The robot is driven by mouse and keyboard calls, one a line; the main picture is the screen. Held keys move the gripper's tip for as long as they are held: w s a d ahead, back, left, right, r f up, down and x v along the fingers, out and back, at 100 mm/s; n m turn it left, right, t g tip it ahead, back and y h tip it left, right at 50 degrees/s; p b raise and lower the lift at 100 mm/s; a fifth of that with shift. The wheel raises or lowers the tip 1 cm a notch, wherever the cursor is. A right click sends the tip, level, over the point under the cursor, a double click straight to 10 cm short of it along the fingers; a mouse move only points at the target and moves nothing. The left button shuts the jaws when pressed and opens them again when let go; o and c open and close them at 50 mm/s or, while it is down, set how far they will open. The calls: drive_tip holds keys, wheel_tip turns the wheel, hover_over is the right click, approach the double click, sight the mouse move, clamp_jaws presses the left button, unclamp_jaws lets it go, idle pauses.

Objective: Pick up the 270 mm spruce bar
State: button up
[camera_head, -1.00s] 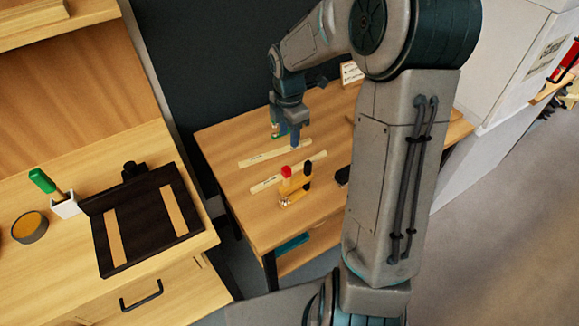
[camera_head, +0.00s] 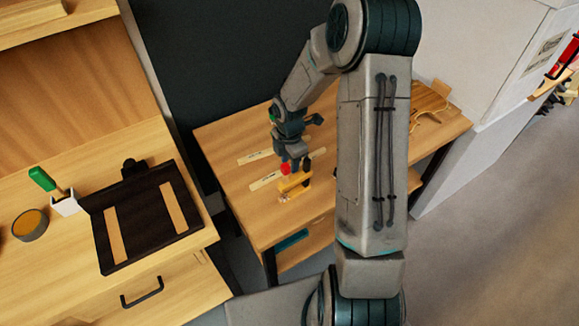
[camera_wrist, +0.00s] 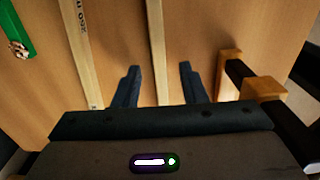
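Two pale wooden bars lie roughly parallel on the far table. The front bar (camera_head: 264,181) also shows in the wrist view (camera_wrist: 157,40), running between my fingers; no length mark on it is readable there. The back bar (camera_head: 254,157) lies left of my fingers in the wrist view (camera_wrist: 82,45) and carries partly readable printing. I cannot tell for sure which is the 270 mm one. My gripper (camera_wrist: 158,78) is open, its fingers apart on either side of the front bar with gaps to both. In the head view my gripper (camera_head: 295,163) hides part of the bars.
A wooden clamp (camera_wrist: 265,86) stands close right of my right finger; its red-topped end (camera_head: 285,169) shows in the head view. A green-handled tool (camera_wrist: 15,30) lies at far left. A dark tray (camera_head: 150,220) with two strips sits on the near bench.

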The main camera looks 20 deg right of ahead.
drive_tip(key=shift+f, duration=0.4)
drive_tip(key=shift+c, duration=0.4)
clamp_jaws()
